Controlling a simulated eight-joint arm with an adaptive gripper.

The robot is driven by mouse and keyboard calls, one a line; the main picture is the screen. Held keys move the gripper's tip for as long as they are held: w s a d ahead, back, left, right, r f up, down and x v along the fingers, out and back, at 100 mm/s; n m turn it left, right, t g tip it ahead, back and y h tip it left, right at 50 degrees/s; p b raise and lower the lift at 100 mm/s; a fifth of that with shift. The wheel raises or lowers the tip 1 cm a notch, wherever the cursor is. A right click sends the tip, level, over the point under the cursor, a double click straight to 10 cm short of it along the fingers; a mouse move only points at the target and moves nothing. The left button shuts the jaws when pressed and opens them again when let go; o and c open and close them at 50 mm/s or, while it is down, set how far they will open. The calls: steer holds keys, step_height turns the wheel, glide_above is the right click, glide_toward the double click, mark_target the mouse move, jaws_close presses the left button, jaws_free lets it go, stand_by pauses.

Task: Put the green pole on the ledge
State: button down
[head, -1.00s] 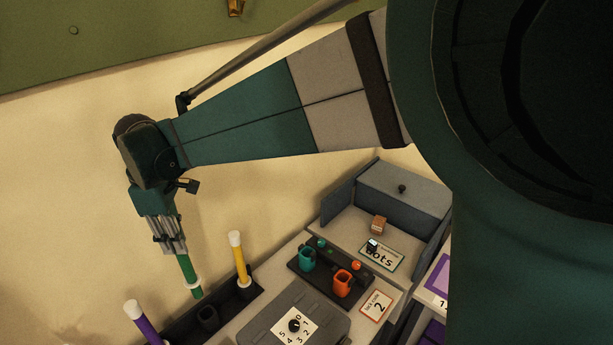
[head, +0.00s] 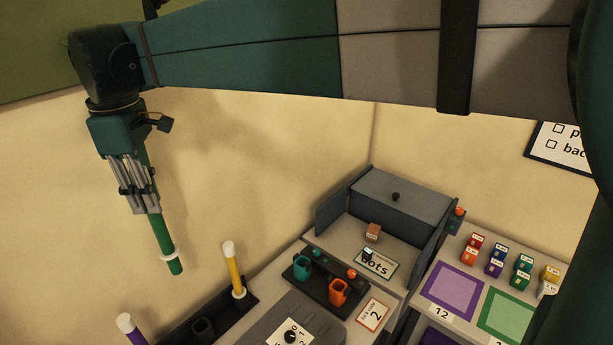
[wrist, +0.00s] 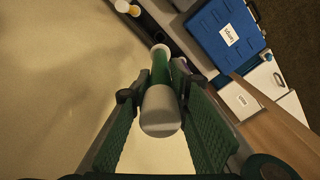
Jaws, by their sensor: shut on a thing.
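My gripper (head: 143,200) is shut on the green pole (head: 165,244) near its upper part. The pole hangs almost upright, tilted slightly, with a white ring near its lower end, clear of the rack. In the wrist view the pole (wrist: 160,66) runs between my fingers, with its white end (wrist: 160,110) nearest the camera. A dark rack (head: 180,337) below holds a yellow pole (head: 234,272) and a purple pole (head: 130,330), with an empty socket (head: 203,328) between them. I cannot tell which surface is the ledge.
A grey dial box (head: 270,325) and a black stand with a teal cup (head: 302,267) and an orange cup (head: 338,291) stand right of the rack. A grey cabinet (head: 402,200) is behind them. A blue case (wrist: 222,37) shows in the wrist view. The wall area around the pole is clear.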

steer(key=w+d+m, duration=0.5)
steer(key=w+d, duration=0.7)
steer(key=d, duration=0.4)
steer(key=w+d+m, duration=0.4)
steer(key=w+d, duration=0.9)
steer(key=d, duration=0.4)
steer(key=w+d+m, duration=0.2)
steer(key=d+m, duration=0.1)
steer(key=d, duration=1.1)
steer(key=w+d+m+b, duration=0.1)
steer(key=d+m, duration=0.2)
steer(key=d, duration=1.1)
steer(key=w+d+m, duration=0.2)
steer(key=d+m, duration=0.1)
steer(key=d, duration=1.1)
step_height(320, 180, down, 26)
steer(key=shift+s+a, duration=0.15)
steer(key=shift+s, duration=0.1)
steer(key=shift+f, duration=0.1)
step_height(320, 180, down, 6)
steer(key=shift+f, duration=0.2)
